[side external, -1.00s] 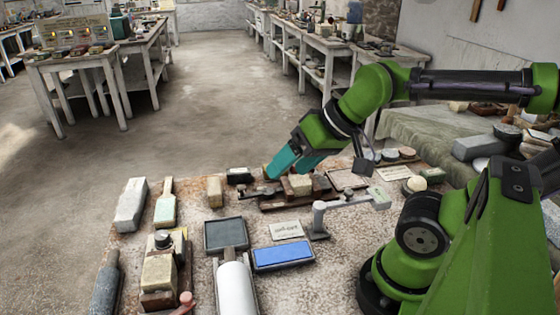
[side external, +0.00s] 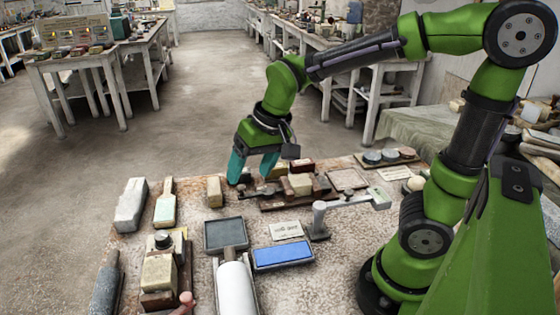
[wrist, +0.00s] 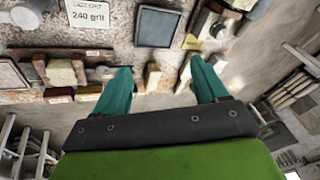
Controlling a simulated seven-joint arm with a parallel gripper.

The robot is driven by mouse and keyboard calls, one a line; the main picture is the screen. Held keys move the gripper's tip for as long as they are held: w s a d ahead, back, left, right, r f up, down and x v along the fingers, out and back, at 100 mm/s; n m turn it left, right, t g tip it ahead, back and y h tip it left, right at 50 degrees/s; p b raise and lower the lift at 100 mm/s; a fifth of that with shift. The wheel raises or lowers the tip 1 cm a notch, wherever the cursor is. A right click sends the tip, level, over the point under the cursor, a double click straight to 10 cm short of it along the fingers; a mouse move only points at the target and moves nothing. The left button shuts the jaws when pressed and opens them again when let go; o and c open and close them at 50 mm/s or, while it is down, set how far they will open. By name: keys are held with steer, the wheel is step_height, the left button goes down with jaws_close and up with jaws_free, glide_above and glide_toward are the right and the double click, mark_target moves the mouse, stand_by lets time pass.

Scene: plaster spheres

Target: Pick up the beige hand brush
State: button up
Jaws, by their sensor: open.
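In the wrist view the brush (wrist: 185,72) seems to show just inside the right finger, partly cut off. My gripper (side external: 252,172) is open and empty, pointing down near the table's far edge, to the right of the brush and apart from it. In the wrist view my gripper (wrist: 160,68) has its teal fingers spread wide.
A beige block (side external: 214,192) stands between gripper and brush. A grey block (side external: 131,205) lies left of the brush. A dark tray (side external: 226,235), a blue stone (side external: 283,255) and a white roll (side external: 235,290) lie nearer. A wooden rack with blocks is right of the gripper.

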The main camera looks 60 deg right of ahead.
mark_target(214, 186)
steer(key=w+d+f+m+h, duration=0.2)
steer(key=w, duration=0.6)
steer(key=w+d+f+m+h, duration=0.2)
steer(key=w+m+h, duration=0.1)
steer(key=w, duration=0.5)
steer(key=shift+g, duration=0.4)
steer(key=x, duration=1.7)
steer(key=shift+w+a+f, duration=0.1)
steer(key=shift+a+f, duration=0.05)
steer(key=shift+a, duration=0.2)
steer(key=c, duration=1.1)
step_height(214, 186, up, 10)
steer(key=shift+r, duration=0.1)
